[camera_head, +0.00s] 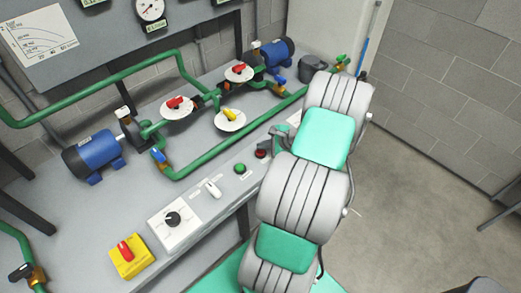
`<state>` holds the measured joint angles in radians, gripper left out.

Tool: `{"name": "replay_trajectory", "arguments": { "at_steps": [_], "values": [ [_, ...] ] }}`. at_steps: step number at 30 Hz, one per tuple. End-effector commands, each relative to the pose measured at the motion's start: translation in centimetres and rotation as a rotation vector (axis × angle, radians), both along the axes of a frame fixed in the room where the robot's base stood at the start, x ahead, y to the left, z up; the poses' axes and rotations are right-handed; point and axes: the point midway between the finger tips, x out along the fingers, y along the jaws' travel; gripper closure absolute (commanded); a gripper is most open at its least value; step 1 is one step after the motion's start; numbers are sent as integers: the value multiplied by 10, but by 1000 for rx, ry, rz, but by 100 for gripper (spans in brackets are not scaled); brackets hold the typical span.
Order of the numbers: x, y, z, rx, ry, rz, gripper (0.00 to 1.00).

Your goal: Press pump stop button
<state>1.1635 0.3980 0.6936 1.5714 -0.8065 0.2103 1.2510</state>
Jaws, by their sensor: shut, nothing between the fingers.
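A red push button (262,154) with a dark surround sits on the sloped front panel of the bench, right of a green push button (239,168). The red one looks like the stop button; the labels are too small to read. My grey and teal arm reaches up across the right of the view. A small dark grey part of my gripper (276,134) shows at the arm's left edge, just up and right of the red button. The rest of it is hidden behind the arm. It is shut and empty. I cannot tell whether it touches the button.
The panel also carries a white toggle (212,188), a black rotary knob (173,218) and a red switch on a yellow plate (126,252). Green pipes (190,168) with valves and blue pumps (95,152) stand behind. The floor (420,210) at right is clear.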

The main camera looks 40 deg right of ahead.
Motion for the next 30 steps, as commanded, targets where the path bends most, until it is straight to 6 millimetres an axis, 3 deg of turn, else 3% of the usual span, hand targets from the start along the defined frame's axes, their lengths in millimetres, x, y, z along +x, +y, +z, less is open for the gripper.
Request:
{"name": "replay_trajectory", "arguments": {
  "at_steps": [5,21,30],
  "values": [
    [0,0,2,0,0,0,100],
    [0,0,61,1,0,0,100],
    [0,0,59,0,0,0,100]
  ]
}}
